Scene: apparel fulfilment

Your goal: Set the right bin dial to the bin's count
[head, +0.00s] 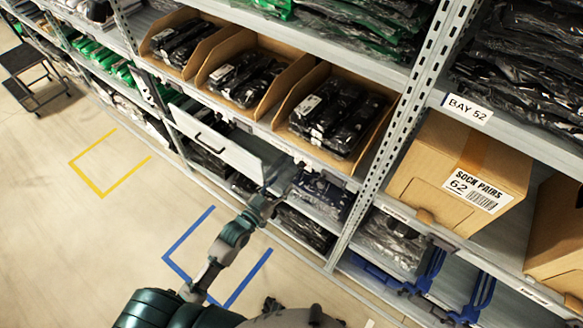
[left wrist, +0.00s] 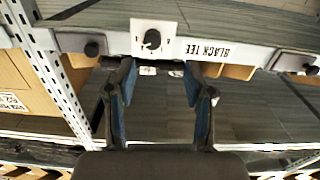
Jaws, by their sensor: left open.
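The right bin (head: 335,115) is a tan open bin on the shelf in the head view, holding several black bagged garments. In the left wrist view, upside down, a white dial plate with a dark round knob (left wrist: 152,40) sits on the shelf edge beside a BLACK TEE label (left wrist: 222,51). My left gripper (left wrist: 160,72) is open and empty, its two blue-padded fingers apart just short of the plate. In the head view, my left arm reaches the shelf edge below the bins, hiding the dial. The dial's setting is unclear.
Two similar bins, the middle (head: 250,78) and left (head: 182,40), stand beside it. A pale drawer (head: 222,138) with a dark handle sticks out below. A perforated upright (head: 385,155) and a SOCK PAIRS carton (head: 455,170) are to the right.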

